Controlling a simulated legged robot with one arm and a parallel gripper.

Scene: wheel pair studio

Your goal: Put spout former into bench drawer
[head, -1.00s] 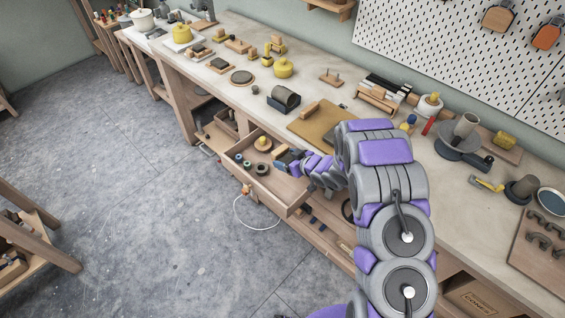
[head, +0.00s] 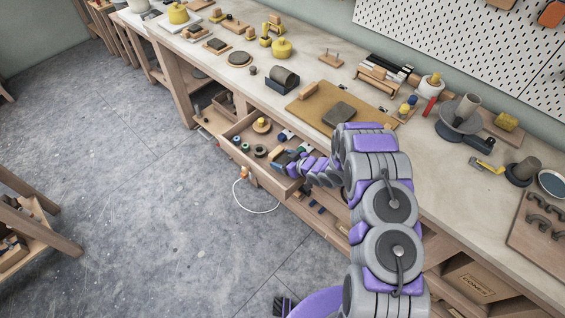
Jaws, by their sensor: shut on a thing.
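The bench drawer (head: 272,184) stands pulled out under the bench's front edge. My gripper (head: 281,161) is at the drawer's right part, low over or inside the opening, reaching in from the right. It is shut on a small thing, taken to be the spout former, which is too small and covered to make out. I cannot tell whether it touches the drawer floor.
The bench top (head: 330,62) above holds a tan board (head: 309,112) with a grey slab (head: 339,113), a dark rounded block (head: 283,80) and yellow pots. A white cable (head: 250,210) loops down below the drawer.

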